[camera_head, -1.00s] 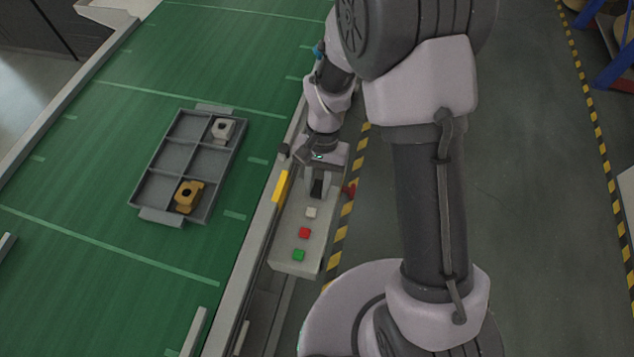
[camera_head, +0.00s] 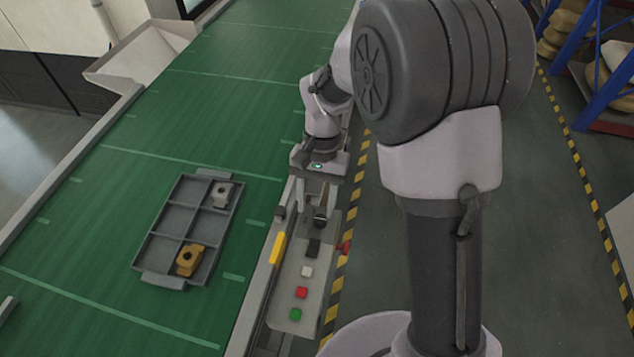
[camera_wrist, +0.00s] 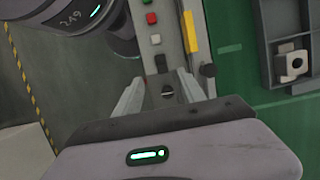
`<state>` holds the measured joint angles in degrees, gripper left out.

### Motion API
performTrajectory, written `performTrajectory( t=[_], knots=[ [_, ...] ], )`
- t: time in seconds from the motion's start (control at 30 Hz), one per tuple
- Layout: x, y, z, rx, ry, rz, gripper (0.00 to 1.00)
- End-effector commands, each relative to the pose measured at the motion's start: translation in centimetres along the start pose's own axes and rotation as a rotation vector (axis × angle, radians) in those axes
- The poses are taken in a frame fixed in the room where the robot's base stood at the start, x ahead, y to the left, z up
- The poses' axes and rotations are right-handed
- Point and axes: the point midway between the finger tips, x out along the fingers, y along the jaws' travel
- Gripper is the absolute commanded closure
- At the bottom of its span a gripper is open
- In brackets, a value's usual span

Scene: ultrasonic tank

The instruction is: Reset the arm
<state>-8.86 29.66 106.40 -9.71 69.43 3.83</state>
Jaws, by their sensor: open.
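My gripper (camera_head: 312,208) is open and empty, above the far end of the grey control box (camera_head: 285,315) beside the conveyor. The box carries a black part (camera_head: 313,248), a white button (camera_head: 307,271), a red button (camera_head: 301,292) and a green button (camera_head: 295,314).
A grey divided tray (camera_head: 163,248) lies on the green conveyor (camera_head: 90,225), holding a pale metal part (camera_head: 221,194) and a yellow part (camera_head: 189,259). A yellow block (camera_head: 278,249) sits on the conveyor's edge. Shelving with blue posts (camera_head: 607,82) stands at right; the floor between is clear.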

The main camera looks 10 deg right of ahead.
Motion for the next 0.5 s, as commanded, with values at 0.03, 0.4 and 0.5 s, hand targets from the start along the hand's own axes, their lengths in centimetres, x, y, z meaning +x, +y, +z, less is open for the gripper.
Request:
performTrajectory(
  t=[0.03, 0.4, 0.5],
  knots=[
    [-1.4, 0.0, 0.1, 0.000, 0.002, -0.001, 0.53],
    [-3.6, 0.0, 0.0, -0.001, 0.000, 0.001, 0.53],
    [-3.6, 0.0, 0.0, -0.001, -0.001, 0.001, 0.53]
  ],
)
